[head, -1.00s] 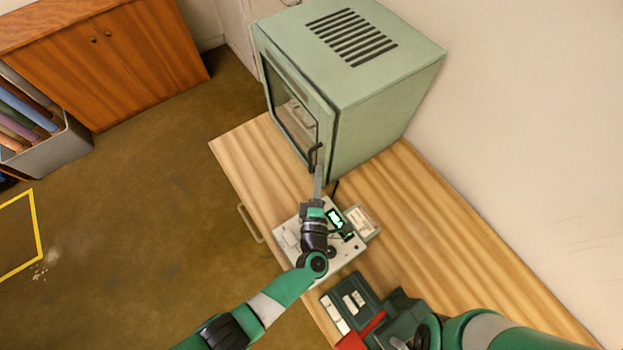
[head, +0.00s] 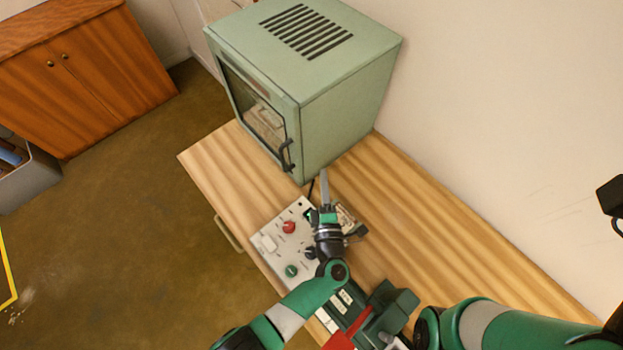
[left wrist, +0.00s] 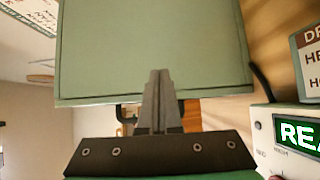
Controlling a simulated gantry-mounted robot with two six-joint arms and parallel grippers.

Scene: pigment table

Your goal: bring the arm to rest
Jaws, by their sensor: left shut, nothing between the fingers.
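My left gripper (head: 324,186) is shut and empty. In the head view it is above the wooden table, just in front of the green oven-like cabinet (head: 345,110) and to the right of its dark door handle (head: 287,155). In the left wrist view the closed fingers (left wrist: 158,100) point toward the cabinet's green side (left wrist: 150,50). My left arm (head: 300,300) reaches in from the bottom, over the white control box (head: 268,243), and hides part of it. My right arm (head: 500,325) shows at the bottom right; its gripper is not seen.
The control box has a red knob (head: 289,227) and a green button (head: 291,271). A dark green and red device (head: 372,318) stands at the table's near end. The wooden table (head: 440,255) is bare to the right. A wooden cupboard (head: 90,80) stands on the floor at left.

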